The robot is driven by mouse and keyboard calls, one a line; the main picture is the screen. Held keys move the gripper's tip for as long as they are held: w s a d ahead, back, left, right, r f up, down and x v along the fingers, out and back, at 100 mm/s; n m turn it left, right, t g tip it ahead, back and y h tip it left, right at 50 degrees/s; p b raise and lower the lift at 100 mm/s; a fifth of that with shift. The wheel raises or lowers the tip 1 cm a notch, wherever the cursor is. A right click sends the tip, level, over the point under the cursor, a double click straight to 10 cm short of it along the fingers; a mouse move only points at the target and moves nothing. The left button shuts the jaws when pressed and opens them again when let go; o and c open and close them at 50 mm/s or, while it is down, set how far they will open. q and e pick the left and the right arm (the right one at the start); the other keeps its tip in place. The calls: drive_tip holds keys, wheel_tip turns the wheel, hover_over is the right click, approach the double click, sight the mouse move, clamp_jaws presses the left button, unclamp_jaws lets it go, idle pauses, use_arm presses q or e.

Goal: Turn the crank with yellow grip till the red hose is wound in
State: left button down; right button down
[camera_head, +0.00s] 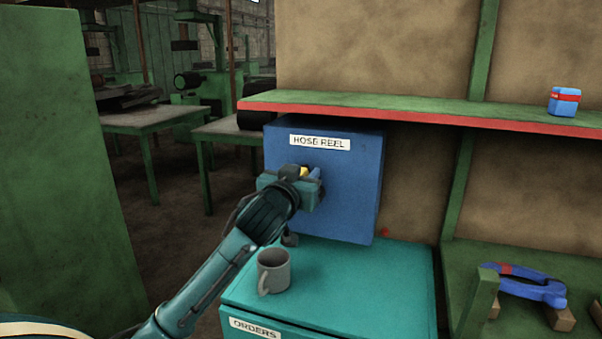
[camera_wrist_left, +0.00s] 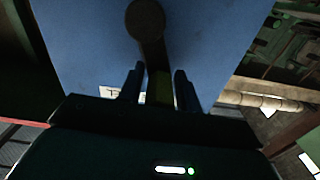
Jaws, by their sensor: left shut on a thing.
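The blue hose reel box (camera_head: 352,190), labelled HOSE REEL, stands on a teal cabinet. My left gripper (camera_head: 308,178) is in front of its face, shut on the yellow grip (camera_head: 304,171) of the crank. In the left wrist view the grip (camera_wrist_left: 160,88) shows dimly between the two fingers, and the dark crank arm (camera_wrist_left: 153,55) runs up to a round hub. A small red bit (camera_head: 385,232), perhaps the end of the red hose, shows by the box's right side. The rest of the hose is not visible. My right gripper is not in view.
A grey mug (camera_head: 273,271) stands on the teal cabinet (camera_head: 390,290), close below my left forearm. A red-edged green shelf (camera_head: 420,108) runs behind and above the box, with a small blue packet (camera_head: 564,101). A blue clamp-like thing (camera_head: 530,288) lies at right.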

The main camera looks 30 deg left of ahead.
use_arm(q)
drive_tip(key=shift+w+d+r+m+p, duration=0.1)
drive_tip(key=shift+d+r+m+p, duration=0.2)
drive_tip(key=shift+m+p, duration=0.35)
drive_tip(key=shift+d+m+p, duration=0.25)
drive_tip(key=shift+m+p, duration=0.3)
drive_tip(key=shift+w+d+f+m+p, duration=0.15)
drive_tip(key=shift+d+m+p, duration=0.15)
drive_tip(key=shift+m, duration=0.25)
drive_tip(key=shift+d+f+m+p, duration=0.15)
drive_tip(key=shift+m+p, duration=0.1)
drive_tip(key=shift+m, duration=0.3)
drive_tip(key=c, duration=1.3)
unclamp_jaws()
drive_tip(key=shift+o, duration=0.7)
drive_tip(key=shift+a, duration=0.15)
drive_tip(key=shift+r, duration=0.1)
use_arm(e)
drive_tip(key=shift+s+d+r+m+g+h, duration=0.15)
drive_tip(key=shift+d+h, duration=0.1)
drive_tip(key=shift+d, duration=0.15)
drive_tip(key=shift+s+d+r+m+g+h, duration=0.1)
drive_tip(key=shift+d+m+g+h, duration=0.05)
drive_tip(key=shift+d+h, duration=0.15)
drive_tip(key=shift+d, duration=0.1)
